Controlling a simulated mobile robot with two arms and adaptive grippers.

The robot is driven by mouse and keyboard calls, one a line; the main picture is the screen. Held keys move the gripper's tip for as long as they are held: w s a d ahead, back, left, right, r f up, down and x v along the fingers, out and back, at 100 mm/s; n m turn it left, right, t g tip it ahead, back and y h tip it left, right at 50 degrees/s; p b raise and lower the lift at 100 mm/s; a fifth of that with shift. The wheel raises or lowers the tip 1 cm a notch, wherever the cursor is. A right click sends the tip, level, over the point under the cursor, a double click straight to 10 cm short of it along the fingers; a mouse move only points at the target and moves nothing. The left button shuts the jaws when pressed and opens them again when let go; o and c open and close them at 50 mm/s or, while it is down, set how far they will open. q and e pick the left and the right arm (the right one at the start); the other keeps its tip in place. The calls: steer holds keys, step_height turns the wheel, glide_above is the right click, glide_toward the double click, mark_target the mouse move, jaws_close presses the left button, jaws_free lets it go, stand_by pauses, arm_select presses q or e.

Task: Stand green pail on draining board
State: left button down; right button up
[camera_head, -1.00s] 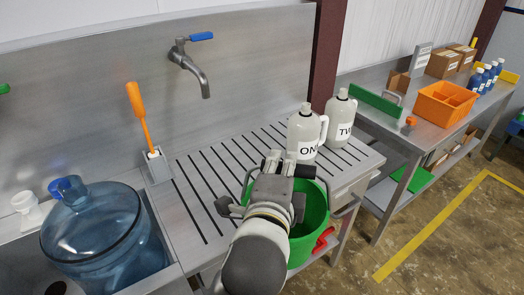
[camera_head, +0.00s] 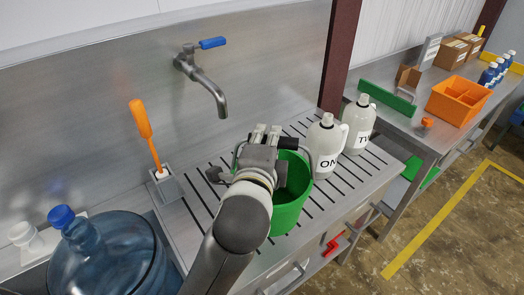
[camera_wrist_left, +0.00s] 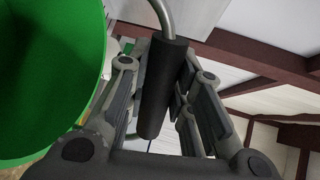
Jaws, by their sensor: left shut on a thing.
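The green pail (camera_head: 292,198) is at the slotted metal draining board (camera_head: 322,204), left of two white jugs. My left gripper (camera_head: 267,135) is over the pail's rim, shut on its handle. In the left wrist view the dark handle grip (camera_wrist_left: 163,90) lies between the fingers, with the pail wall (camera_wrist_left: 45,75) at the left. The pail looks upright. My gripper and arm hide its left part, and I cannot tell whether its bottom touches the board. My right gripper is not in view.
White jugs (camera_head: 325,145) and (camera_head: 359,125) stand close to the pail's right. A tap (camera_head: 205,78) juts out behind. An orange-handled brush (camera_head: 145,133) stands in a holder at left, near a blue water bottle (camera_head: 105,255). The board's left slots are bare.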

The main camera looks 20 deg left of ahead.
arm_select(q)
steer(key=w+a+f+p, duration=0.3)
steer(key=w+a+f, duration=0.2)
steer(key=w+f, duration=0.4)
step_height(320, 180, down, 2)
steer(key=shift+f, duration=0.1)
steer(key=shift+f, duration=0.15)
steer(key=c, duration=1.3)
jaws_free()
steer(key=shift+s, duration=0.1)
